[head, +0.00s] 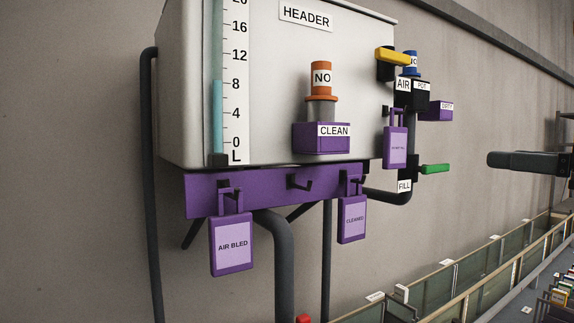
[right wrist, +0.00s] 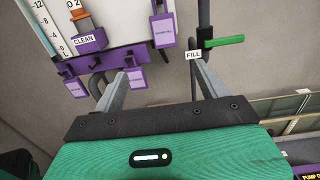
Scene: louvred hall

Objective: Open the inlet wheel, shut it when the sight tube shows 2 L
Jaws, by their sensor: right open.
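The header tank (head: 275,90) hangs on the wall with a sight tube (head: 217,115) on its left front. The teal column in the tube ends near the 8 mark. A green lever (head: 435,169) sticks out sideways by the FILL label (head: 404,186); in the right wrist view the lever (right wrist: 224,41) lies just beyond my fingers. No wheel labelled inlet shows. My right gripper (right wrist: 161,70) is open and empty, apart from the lever. In the head view it (head: 492,160) comes in from the right. My left gripper is not in view.
A yellow lever (head: 393,56) sits by the AIR label (head: 403,84). Purple tags AIR BLED (head: 232,245) and CLEANED (head: 352,220) hang on a purple hook rail (head: 265,187). A CLEAN box (head: 321,145) holds an orange-capped piece. Long green-panelled bins (head: 465,275) run along the lower right.

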